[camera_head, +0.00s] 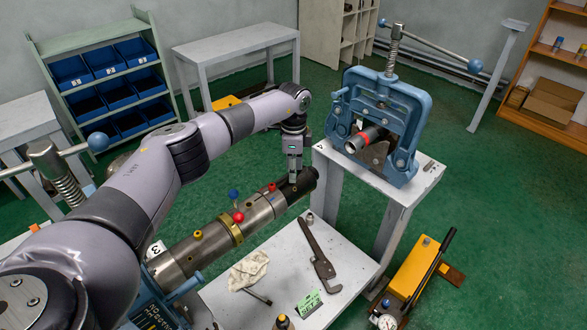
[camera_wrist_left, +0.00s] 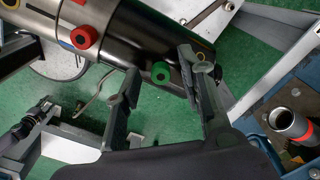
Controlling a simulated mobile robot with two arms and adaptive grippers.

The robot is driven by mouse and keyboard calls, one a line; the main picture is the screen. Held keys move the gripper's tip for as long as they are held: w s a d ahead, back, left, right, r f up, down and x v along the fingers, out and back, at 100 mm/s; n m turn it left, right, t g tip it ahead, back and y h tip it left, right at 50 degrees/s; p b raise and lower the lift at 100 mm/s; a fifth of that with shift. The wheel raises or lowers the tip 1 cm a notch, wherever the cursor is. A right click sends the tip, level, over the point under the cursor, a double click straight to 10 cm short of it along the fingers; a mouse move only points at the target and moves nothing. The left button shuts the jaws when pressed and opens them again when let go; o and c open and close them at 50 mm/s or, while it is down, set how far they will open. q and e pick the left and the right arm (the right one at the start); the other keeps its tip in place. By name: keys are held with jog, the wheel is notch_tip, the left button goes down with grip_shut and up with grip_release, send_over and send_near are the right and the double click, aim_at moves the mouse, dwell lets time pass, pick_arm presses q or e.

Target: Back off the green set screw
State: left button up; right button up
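The green set screw (camera_wrist_left: 160,72) shows in the left wrist view as a round knob on the dark end section of a cylindrical pipe assembly (camera_wrist_left: 140,45). My left gripper (camera_wrist_left: 160,66) is open, with one finger to each side of the screw and gaps between. In the head view, the pipe assembly (camera_head: 259,208) slants up to the right, and my left gripper (camera_head: 294,177) is at its dark far end. The green screw cannot be made out there. My right gripper is not in view.
Red (camera_head: 238,216), blue (camera_head: 233,194) and yellow (camera_head: 197,235) knobs stand on the assembly. A white bench (camera_head: 250,300) below bears a pipe wrench (camera_head: 318,258) and a rag (camera_head: 249,270). A blue vise (camera_head: 384,105) holding a red-banded pipe (camera_head: 362,140) stands right.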

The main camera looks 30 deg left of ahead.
pick_arm(q)
notch_tip(320, 180, up, 12)
dwell(0.6)
